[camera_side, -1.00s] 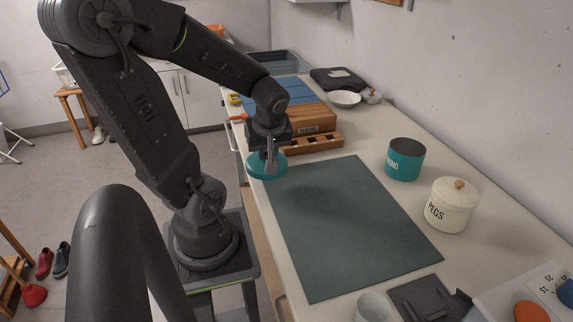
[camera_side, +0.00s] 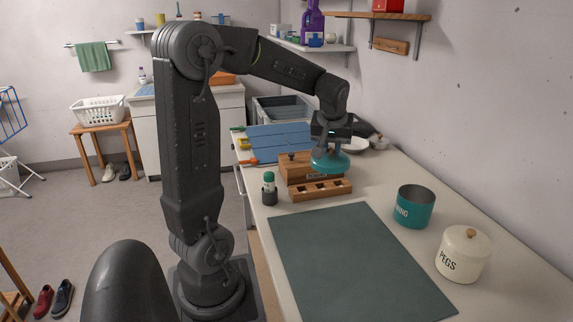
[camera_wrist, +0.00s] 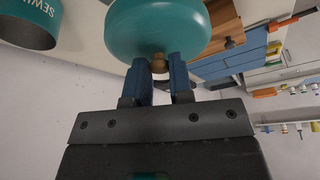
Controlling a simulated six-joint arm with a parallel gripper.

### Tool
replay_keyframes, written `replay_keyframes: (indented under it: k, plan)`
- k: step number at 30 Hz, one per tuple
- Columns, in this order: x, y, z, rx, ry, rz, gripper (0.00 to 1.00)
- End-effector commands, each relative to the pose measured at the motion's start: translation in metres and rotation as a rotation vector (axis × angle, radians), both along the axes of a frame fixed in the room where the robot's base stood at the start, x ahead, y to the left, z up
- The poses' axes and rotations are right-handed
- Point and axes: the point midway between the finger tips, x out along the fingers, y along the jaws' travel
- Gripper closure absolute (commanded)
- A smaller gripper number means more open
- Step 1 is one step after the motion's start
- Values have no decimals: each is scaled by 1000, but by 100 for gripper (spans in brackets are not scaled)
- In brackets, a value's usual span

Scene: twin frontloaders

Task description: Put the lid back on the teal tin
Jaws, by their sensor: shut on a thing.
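The teal tin (camera_side: 414,210) stands upright and open on the right of the bench, with white lettering on its side. Its open rim and the letters also show at the top left of the wrist view (camera_wrist: 28,28). My gripper (camera_side: 325,150) is shut on the knob of the teal lid (camera_side: 330,163). In the wrist view the wooden knob sits between my blue fingers (camera_wrist: 160,72), and the lid (camera_wrist: 158,28) is beyond them. The lid is in the air, in front of the wooden box in the side view, left of and apart from the tin.
A cream PEGS pot (camera_side: 462,256) with a lid stands close to the tin's right. A wooden box (camera_side: 296,168) and a slotted wooden block (camera_side: 322,190) are near the lid. A green-topped bottle (camera_side: 268,188) stands to their left. The dark green mat (camera_side: 350,262) is clear.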

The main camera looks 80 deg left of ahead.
Motion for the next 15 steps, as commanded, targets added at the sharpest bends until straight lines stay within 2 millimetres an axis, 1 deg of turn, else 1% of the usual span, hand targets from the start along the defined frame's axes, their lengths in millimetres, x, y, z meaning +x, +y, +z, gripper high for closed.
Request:
replay_keyframes:
  k: [1,2,3,5,6,9,12,15]
  plan:
    - [26,-5,0,-3,2,-59,100]
    - [40,-8,1,-3,2,-93,100]
    - [58,-12,2,-3,3,-137,100]
    - [86,-21,2,-2,1,-201,100]
    - [103,-28,1,-3,0,-243,100]
    - [142,-47,-1,-2,-1,-343,100]
    - [174,-66,-5,-1,-4,-424,100]
    - [195,-81,-9,0,-6,-484,100]
